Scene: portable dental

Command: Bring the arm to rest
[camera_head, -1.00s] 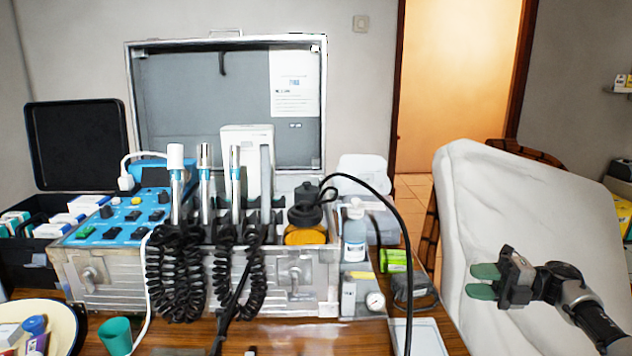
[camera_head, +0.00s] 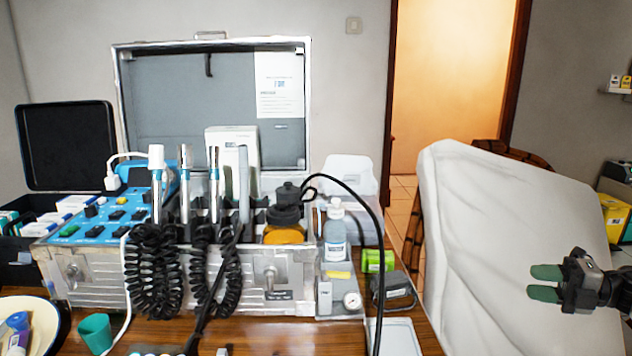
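My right gripper (camera_head: 546,283) is at the lower right in the head view, with its arm coming in from the right edge. Its two green fingertips point left and stand a little apart, with nothing between them. It shows in front of the white padded chair (camera_head: 500,240), apart from the table and its things. My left gripper is not in view.
An open metal dental case (camera_head: 90,285) with handpieces and coiled black hoses stands on the wooden table (camera_head: 265,335). A bottle (camera_head: 335,235), a green cup (camera_head: 95,333) and a plate (camera_head: 50,310) are near it. A doorway (camera_head: 455,80) stands behind.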

